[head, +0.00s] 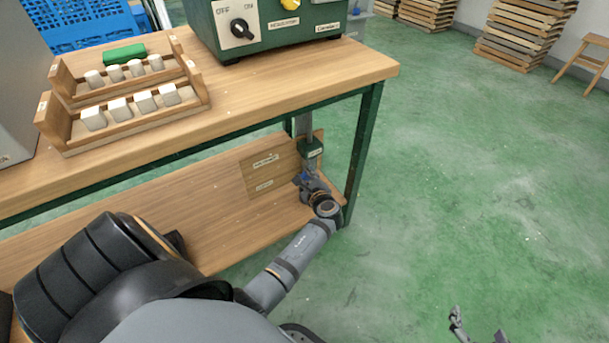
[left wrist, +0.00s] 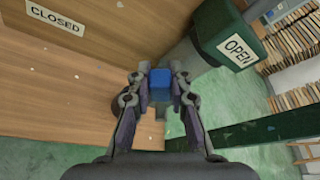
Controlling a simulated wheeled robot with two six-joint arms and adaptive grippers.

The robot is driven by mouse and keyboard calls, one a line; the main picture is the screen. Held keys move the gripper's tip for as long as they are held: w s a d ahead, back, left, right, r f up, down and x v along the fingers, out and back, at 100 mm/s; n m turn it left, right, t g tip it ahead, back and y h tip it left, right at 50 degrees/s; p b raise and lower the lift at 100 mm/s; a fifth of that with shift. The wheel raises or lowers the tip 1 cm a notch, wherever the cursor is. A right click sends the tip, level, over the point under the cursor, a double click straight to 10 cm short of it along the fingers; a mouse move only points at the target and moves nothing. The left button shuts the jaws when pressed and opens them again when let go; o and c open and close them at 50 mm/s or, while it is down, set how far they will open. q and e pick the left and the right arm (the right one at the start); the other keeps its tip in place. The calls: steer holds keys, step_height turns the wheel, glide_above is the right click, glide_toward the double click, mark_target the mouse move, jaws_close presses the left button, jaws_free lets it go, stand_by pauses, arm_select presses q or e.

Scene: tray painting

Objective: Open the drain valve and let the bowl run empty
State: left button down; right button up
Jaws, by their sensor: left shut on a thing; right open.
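The blue valve handle (left wrist: 160,86) is between the fingertips of my left gripper (left wrist: 160,80), which is shut on it. In the head view my left gripper (head: 305,179) is below the table's right end, just under the green valve body (head: 312,152) on a grey vertical pipe (head: 304,124). An OPEN label (left wrist: 237,52) is on the green body, right of the handle. A CLOSED label (left wrist: 55,17) is on the wooden panel at upper left. The bowl is not recognizable in view. My right gripper (head: 479,329) is open and empty over the floor at lower right.
The wooden table (head: 330,75) overhangs the valve, and a green leg (head: 364,150) stands just to its right. A lower shelf (head: 150,215) runs left. A green control box (head: 275,40) and wooden racks (head: 135,120) stand on top.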

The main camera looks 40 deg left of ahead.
arm_select(q)
steer(key=shift+w+r+p, duration=0.15)
steer(key=shift+r+p, duration=0.05)
steer(key=shift+p, duration=0.3)
steer(key=shift+w+d+r+m+p, duration=0.15)
steer(key=shift+w+r+m+p, duration=0.3)
steer(key=shift+p, duration=0.4)
steer(key=shift+d+m+g+p, duration=0.1)
steer(key=shift+m+g+p, duration=0.15)
steer(key=shift+g+p, duration=0.1)
steer(key=shift+f, duration=0.2)
arm_select(e)
steer(key=s+f+g, duration=0.7)
steer(key=s, duration=0.4)
steer(key=shift+s+a+g, duration=0.15)
steer(key=shift+s+g, duration=0.15)
arm_select(q)
steer(key=c, duration=1.2)
jaws_free()
